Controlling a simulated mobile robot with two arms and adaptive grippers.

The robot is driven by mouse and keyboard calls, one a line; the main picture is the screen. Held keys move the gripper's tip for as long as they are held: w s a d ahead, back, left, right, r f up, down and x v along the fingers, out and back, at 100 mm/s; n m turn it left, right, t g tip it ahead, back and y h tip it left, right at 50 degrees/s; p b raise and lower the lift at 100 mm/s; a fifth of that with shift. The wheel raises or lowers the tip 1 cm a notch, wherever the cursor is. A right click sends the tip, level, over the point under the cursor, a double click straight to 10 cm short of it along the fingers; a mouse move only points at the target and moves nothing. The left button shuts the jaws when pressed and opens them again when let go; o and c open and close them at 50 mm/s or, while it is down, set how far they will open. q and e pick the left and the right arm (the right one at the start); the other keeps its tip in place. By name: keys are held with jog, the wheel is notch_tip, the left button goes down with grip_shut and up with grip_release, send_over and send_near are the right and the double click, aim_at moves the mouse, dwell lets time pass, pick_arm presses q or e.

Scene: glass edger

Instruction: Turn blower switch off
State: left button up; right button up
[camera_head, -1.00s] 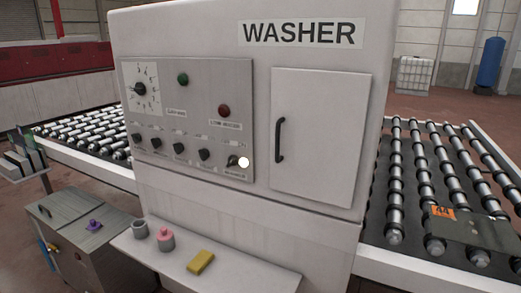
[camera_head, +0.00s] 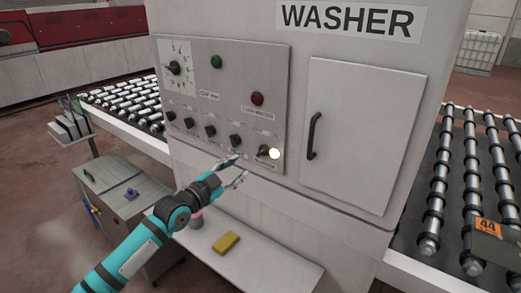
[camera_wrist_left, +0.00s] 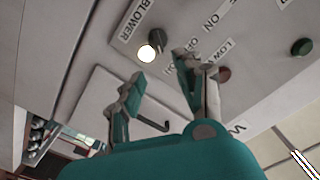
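The blower switch (camera_head: 263,151) is a dark rotary knob at the lower right of the washer's grey control panel (camera_head: 237,65). A bright white round spot (camera_head: 274,154) sits at its right side. In the left wrist view the knob (camera_wrist_left: 155,37) is beside the BLOWER label (camera_wrist_left: 131,20), with the white spot (camera_wrist_left: 146,53) next to it. My left gripper (camera_head: 239,168) is open and empty, just left of and below the switch, apart from it. In the wrist view its two fingers (camera_wrist_left: 158,77) are spread below the knob. My right gripper is not in view.
More dark knobs (camera_head: 210,131) line the panel left of the switch, with green (camera_head: 216,62) and red (camera_head: 257,98) buttons above. A cabinet door with a handle (camera_head: 314,136) is to the right. A shelf with a yellow block (camera_head: 226,242) juts out below.

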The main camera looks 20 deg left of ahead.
aim_at(261, 151)
pick_arm(q)
jog(key=x, duration=1.1)
jog(key=shift+w+f, duration=0.1)
jog(key=shift+w, duration=0.2)
jog(key=shift+s, duration=0.1)
jog(key=shift+c, duration=0.4)
grip_shut()
